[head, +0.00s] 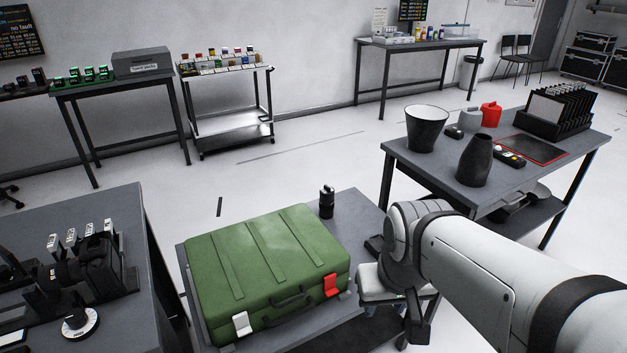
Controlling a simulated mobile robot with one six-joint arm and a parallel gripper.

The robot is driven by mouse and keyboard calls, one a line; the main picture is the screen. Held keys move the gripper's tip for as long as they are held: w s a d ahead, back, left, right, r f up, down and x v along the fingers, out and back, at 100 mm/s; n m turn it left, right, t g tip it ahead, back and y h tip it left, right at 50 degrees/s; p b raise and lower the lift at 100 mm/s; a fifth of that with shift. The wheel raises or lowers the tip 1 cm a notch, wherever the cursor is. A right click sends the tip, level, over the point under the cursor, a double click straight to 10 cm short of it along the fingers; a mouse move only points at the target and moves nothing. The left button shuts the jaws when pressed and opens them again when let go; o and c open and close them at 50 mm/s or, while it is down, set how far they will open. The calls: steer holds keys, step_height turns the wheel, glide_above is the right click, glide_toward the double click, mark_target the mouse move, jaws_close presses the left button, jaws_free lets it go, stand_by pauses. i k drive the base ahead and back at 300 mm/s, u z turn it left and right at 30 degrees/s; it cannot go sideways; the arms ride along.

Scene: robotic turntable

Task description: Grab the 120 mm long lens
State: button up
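I cannot make out which thing is the 120 mm long lens. Black camera-like gear (98,262) with cylindrical parts sits on the dark table at the lower left, with several small white-labelled pieces (72,237) behind it; the labels are too small to read. A small black upright cylinder (327,203) stands on the middle table behind a closed green case (255,262); I cannot tell if it is a lens. My gripper (418,325) hangs at the right end of that table, beside the case and apart from it.
The green case has a red latch (333,286) and a white latch (241,324). A round black-and-white dial (80,322) lies on the left table. The right table (395,150) holds a dark bucket (427,128) and a vase (475,160). Open floor lies behind.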

mark_target(327, 202)
steer(key=k, duration=1.15)
steer(key=z, duration=0.6)
steer(key=i, duration=1.65)
steer(key=u, duration=0.4)
steer(key=i, duration=0.6)
steer(key=u, duration=0.65)
